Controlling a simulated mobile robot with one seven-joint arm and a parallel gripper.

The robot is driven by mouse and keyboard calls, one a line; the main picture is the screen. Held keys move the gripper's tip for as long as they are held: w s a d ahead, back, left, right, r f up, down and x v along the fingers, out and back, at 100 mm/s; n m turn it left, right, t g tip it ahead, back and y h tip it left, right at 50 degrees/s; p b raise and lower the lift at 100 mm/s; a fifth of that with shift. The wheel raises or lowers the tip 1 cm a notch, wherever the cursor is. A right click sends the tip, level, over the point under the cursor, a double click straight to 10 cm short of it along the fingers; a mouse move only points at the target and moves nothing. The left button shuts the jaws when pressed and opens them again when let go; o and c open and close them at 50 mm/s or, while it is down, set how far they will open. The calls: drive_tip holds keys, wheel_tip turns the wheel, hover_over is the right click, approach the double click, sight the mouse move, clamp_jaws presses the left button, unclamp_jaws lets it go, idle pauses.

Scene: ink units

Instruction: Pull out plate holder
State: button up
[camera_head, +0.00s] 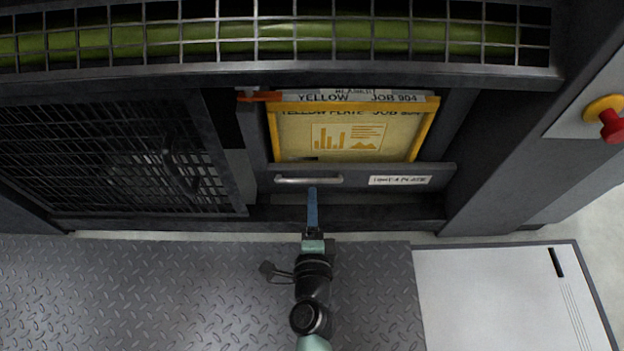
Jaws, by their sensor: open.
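The plate holder (262,182) is a dark drawer-like unit set in the machine front. A silver bar handle (309,180) is on the left of its front, and a white label (400,180) is on the right. A yellow-framed plate (348,135) stands behind that front, under a strip reading "YELLOW JOB 904".
A mesh guard door (110,155) with a dark handle is on the left. A wire guard (280,35) covers a green roller above. A red knob (611,125) is at the right. Diamond-plate floor (180,295) lies in front, with a white panel (500,300) at lower right.

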sight(312, 179)
drive_tip(key=b+x, duration=0.1)
drive_tip(key=x, duration=0.6)
drive_tip(key=shift+w, duration=0.25)
clamp_jaws()
idle(1.1)
